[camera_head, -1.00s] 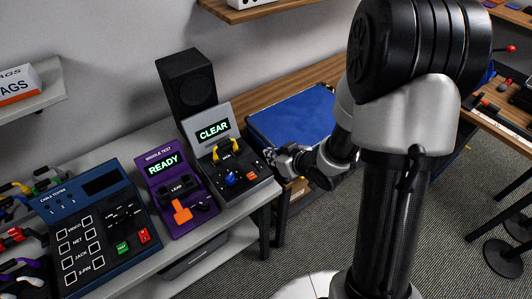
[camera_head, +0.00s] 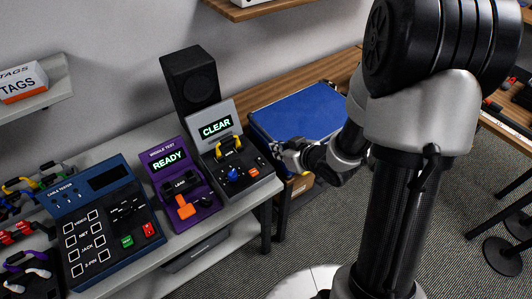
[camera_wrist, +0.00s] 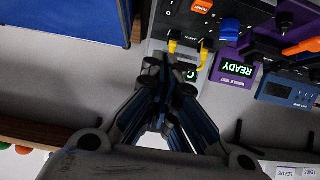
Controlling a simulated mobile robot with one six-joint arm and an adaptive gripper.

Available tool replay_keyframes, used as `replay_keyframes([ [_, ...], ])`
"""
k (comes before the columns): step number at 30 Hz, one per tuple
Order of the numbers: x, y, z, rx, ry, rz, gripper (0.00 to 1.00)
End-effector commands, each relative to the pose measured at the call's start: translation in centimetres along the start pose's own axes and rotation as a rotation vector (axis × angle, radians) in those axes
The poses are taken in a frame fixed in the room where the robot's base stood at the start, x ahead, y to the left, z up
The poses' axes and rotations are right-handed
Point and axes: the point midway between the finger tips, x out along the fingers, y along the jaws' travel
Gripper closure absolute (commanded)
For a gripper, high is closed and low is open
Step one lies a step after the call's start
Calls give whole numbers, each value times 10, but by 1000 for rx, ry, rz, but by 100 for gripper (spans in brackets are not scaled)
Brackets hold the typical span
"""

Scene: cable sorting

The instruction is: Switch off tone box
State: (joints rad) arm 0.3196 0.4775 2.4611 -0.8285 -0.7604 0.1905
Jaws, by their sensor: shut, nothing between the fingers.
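The tone box (camera_head: 240,186) is a dark grey unit with a raised screen (camera_head: 215,127) glowing green with "CLEAR". It stands at the right end of the bench. A yellow cable (camera_head: 229,143) is plugged across its panel. A blue knob (camera_head: 232,174) and an orange-red switch (camera_head: 253,172) sit near its front. In the wrist view the switch (camera_wrist: 203,5) is marked "TONE", beside the blue knob (camera_wrist: 231,27). My gripper (camera_head: 282,150) is shut and empty, just right of the box. In the wrist view its fingertips (camera_wrist: 170,62) overlap the box's screen; contact cannot be told.
A purple "READY" tester (camera_head: 181,190) stands left of the tone box, and a blue cable tester (camera_head: 105,225) farther left. A black speaker (camera_head: 190,80) stands behind. A blue-topped case (camera_head: 298,115) lies behind my gripper. Loose cables (camera_head: 30,185) lie far left.

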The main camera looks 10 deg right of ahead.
Motion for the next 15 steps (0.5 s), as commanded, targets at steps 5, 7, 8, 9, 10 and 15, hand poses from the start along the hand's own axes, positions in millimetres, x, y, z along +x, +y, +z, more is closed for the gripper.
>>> replay_keyframes([
  [5, 12, -1, 1, -2, -1, -2, 100],
  [7, 22, -1, 2, -2, -1, -2, 100],
  [8, 28, -1, 2, -2, -1, -3, 100],
  [9, 36, -1, 2, -3, -2, -4, 100],
  [10, 43, -1, 2, -2, -2, -3, 100],
  [15, 80, -2, 2, -3, 0, -3, 100],
])
